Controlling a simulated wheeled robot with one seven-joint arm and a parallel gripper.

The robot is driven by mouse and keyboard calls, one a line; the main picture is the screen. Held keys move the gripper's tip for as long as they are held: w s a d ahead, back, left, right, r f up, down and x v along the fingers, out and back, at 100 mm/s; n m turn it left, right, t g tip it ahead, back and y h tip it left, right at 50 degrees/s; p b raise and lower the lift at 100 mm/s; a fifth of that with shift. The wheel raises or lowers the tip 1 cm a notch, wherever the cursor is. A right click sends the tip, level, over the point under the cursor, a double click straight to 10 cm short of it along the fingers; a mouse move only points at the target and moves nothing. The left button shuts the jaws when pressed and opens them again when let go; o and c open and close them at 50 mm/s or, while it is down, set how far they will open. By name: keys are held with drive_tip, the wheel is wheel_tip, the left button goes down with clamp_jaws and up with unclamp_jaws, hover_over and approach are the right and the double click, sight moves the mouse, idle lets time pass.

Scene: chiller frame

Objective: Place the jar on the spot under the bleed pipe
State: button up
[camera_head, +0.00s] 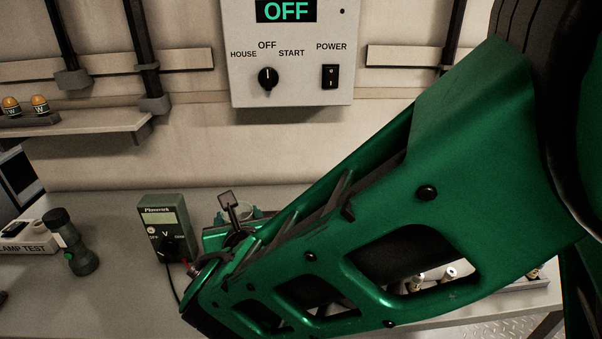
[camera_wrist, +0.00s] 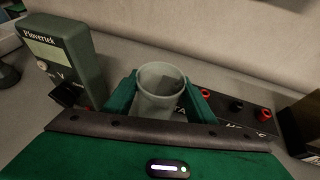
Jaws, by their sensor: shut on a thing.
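The jar (camera_wrist: 160,92) is a grey-green, open-topped cup in the wrist view. It stands upright between the two green fingers of my gripper (camera_wrist: 162,84), which is shut on it. Its inside looks empty, and its lower part is hidden by the gripper body. I cannot tell whether the jar touches the bench. I cannot make out the bleed pipe or the spot under it in either view.
A green meter (camera_head: 165,228) stands just left of my gripper, also in the wrist view (camera_wrist: 68,62). A torch (camera_head: 75,245) stands further left. A terminal strip (camera_wrist: 238,116) lies right of the jar. A control box (camera_head: 290,60) and a shelf (camera_head: 75,128) are on the wall.

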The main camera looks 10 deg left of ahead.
drive_tip(key=shift+f, duration=1.15)
drive_tip(key=shift+w+f, duration=0.1)
drive_tip(key=o, duration=1)
drive_tip(key=shift+o, duration=0.2)
